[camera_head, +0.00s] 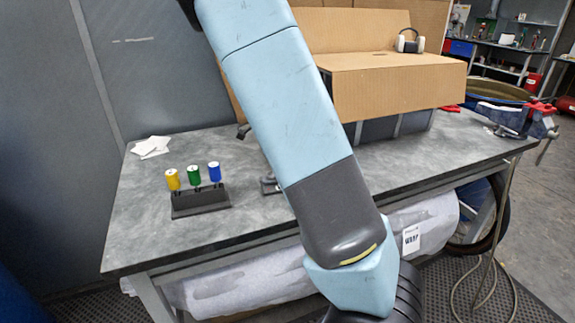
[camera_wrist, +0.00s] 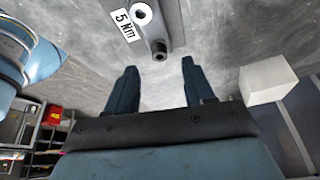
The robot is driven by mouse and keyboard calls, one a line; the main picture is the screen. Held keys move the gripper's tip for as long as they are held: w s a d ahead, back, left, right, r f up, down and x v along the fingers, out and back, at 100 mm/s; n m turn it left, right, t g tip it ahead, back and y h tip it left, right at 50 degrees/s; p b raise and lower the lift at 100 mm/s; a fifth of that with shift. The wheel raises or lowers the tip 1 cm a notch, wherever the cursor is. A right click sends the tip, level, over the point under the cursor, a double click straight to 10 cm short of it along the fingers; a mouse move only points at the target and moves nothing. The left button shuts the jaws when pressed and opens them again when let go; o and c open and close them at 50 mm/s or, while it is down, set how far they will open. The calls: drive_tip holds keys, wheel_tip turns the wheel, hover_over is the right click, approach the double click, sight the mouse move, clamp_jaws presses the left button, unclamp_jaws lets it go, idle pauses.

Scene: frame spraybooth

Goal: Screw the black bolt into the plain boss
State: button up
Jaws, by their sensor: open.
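In the wrist view, my gripper (camera_wrist: 160,76) is open, with its two dark fingers apart and nothing between them. A grey fixture (camera_wrist: 172,22) lies beyond the fingertips at the top of that view. It carries a white ring-shaped boss (camera_wrist: 142,14) beside a "5 Nm" label (camera_wrist: 122,24). A dark, round, hollow-ended piece (camera_wrist: 159,50) stands at its near end, apart from the fingers; I cannot tell whether it is the plain boss or the black bolt. In the head view, my arm hides most of the fixture (camera_head: 269,186), and my gripper is not visible.
A black rack (camera_head: 200,203) holds yellow (camera_head: 172,180), green (camera_head: 194,176) and blue (camera_head: 215,172) pieces on the grey bench (camera_head: 150,215). White papers (camera_head: 151,147) lie behind it. A cardboard box (camera_head: 395,85) and a vise (camera_head: 505,115) stand right. A white block (camera_wrist: 268,80) shows in the wrist view.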

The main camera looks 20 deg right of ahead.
drive_tip(key=v, duration=0.9)
drive_tip(key=s+a+r+n+t+y, duration=0.1)
drive_tip(key=s+r+n, duration=0.4)
drive_tip(key=s+n, duration=0.5)
drive_tip(key=s+a+r+n+t+y, duration=0.1)
drive_tip(key=s+r+n+t+y, duration=0.2)
drive_tip(key=s+n, duration=0.7)
drive_tip(key=s+r+t, duration=0.2)
drive_tip(key=s+r, duration=0.1)
drive_tip(key=s, duration=0.6)
drive_tip(key=shift+s+r+n+t, duration=0.25)
drive_tip(key=shift+n+t, duration=0.05)
drive_tip(key=shift+n, duration=0.1)
drive_tip(key=shift+c, duration=1)
drive_tip(key=shift+s, duration=0.1)
